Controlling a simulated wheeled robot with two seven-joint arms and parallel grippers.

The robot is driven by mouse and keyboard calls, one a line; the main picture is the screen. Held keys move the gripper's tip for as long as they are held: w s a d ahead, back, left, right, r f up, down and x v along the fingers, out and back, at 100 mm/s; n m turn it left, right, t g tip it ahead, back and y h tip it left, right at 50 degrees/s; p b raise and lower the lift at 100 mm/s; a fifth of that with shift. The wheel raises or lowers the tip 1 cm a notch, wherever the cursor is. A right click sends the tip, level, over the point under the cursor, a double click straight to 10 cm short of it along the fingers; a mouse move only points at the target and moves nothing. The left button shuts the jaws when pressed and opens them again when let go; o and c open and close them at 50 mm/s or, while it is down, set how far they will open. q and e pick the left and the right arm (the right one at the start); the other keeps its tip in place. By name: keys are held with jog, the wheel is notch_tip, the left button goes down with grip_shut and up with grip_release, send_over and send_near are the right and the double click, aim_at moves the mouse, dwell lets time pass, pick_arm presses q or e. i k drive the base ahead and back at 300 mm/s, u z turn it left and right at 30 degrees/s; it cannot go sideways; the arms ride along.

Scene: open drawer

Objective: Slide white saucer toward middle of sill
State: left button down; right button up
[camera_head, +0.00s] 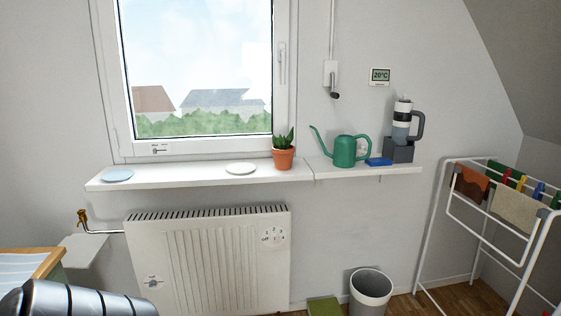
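The white saucer (241,168) lies flat on the white window sill (205,174), right of the sill's middle below the window. A pale blue saucer (118,175) lies near the sill's left end. A potted succulent (283,152) in a terracotta pot stands just right of the white saucer, with a small gap between them. Neither of my grippers is in view, and nothing touches the white saucer.
The sill between the two saucers is clear. On the adjoining shelf (325,174) at right stand a green watering can (345,152), a blue item (379,162) and a grey holder (399,151). A radiator (205,255) is below; a drying rack (447,205) stands at right.

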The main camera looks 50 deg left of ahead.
aim_at(237, 167)
jog(key=u, duration=0.2)
jog(key=i, duration=1.65)
jog(key=u, duration=0.55)
